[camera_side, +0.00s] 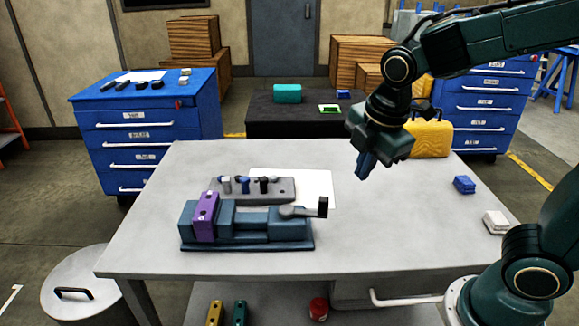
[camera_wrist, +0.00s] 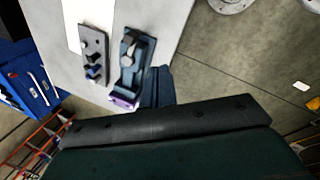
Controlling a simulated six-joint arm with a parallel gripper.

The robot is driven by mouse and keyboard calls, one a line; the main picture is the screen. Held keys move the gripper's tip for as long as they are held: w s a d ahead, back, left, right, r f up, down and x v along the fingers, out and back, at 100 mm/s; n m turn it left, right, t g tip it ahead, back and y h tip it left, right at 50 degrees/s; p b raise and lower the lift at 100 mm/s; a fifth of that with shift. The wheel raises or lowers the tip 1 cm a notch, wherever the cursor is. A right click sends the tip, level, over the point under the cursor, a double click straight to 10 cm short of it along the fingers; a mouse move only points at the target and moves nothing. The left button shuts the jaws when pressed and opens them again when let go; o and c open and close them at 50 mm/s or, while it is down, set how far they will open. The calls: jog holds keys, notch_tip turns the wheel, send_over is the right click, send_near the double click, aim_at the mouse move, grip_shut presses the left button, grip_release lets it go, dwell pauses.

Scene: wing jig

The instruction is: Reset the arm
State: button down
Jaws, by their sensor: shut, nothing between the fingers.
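My gripper (camera_side: 364,168) is shut and empty, with its blue fingers pointing down above the right half of the grey table (camera_side: 400,235). It is clear of the table top and to the right of the vise. In the wrist view the shut fingers (camera_wrist: 158,84) show beside the vise. The blue-grey vise (camera_side: 265,224) stands on the table, with a purple block (camera_side: 205,220) at its left end. In the wrist view the vise (camera_wrist: 132,60) and a bit of the purple block (camera_wrist: 124,101) are visible.
A grey plate (camera_side: 285,188) with several small parts lies behind the vise, by a white sheet (camera_side: 318,188). A blue block (camera_side: 464,185) and a white block (camera_side: 495,221) lie at the table's right. A yellow case (camera_side: 428,139) stands behind. The table's middle right is clear.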

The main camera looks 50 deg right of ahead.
jog(key=s+r+m+t, duration=0.1)
jog(key=s+r+m, duration=0.1)
jog(key=s+m, duration=0.4)
jog(key=s+d+r+m+t+y, duration=0.1)
jog(key=s+r+m, duration=0.1)
jog(key=s+m, duration=0.3)
jog(key=shift+s+d+m+t, duration=0.3)
jog(key=shift+s+m+t, duration=0.1)
jog(key=shift+m, duration=1.6)
